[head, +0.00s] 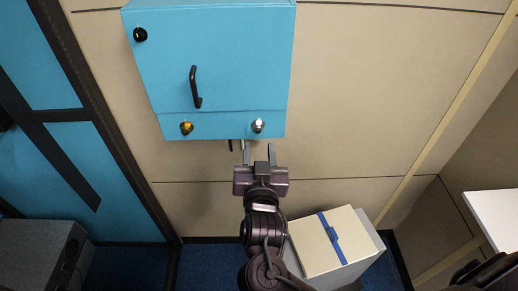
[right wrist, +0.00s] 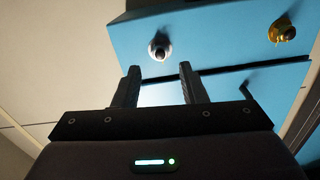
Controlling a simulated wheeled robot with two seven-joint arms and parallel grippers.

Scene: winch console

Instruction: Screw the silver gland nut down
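The silver gland nut (head: 257,126) sits at the lower right of the blue console box's (head: 215,60) front. It also shows in the right wrist view (right wrist: 160,46), with a dark centre. My right gripper (head: 257,146) is open and empty, just below the nut. In the right wrist view its two fingertips (right wrist: 159,70) stand apart, with the nut beyond them and roughly centred between them. I see no contact with the nut. My left gripper is not in view.
A gold gland nut (head: 186,128) is left of the silver one. Above are a black handle (head: 195,87) and a round black knob (head: 140,34). A pale box with a blue strap (head: 318,243) stands below right. Bare beige wall (head: 380,90) lies right of the console.

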